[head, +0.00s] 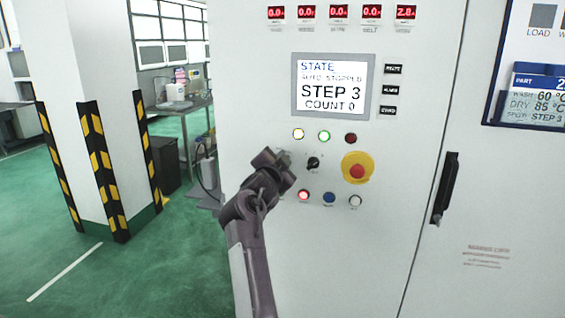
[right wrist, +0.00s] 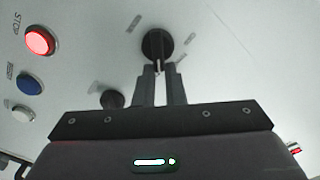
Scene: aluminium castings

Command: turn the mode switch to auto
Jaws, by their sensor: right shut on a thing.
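The mode switch (head: 313,163) is a small black knob on the white cabinet front, below the lit lamps. It also shows in the right wrist view (right wrist: 158,43) as a dark round knob, with a pale mark at its edge between my fingers. My right gripper (head: 286,157) reaches it from the left in the head view. In the right wrist view the two fingers (right wrist: 159,72) are close together at the knob and shut on it. The switch's setting cannot be read from its label. My left gripper is not in view.
A screen (head: 333,87) shows STATE, STEP 3 and COUNT 0; its small line appears to read AUTO STOPPED. A red emergency stop on a yellow plate (head: 345,160) sits right of the switch. Red (head: 303,194), blue (head: 329,197) and white (head: 355,200) buttons lie below.

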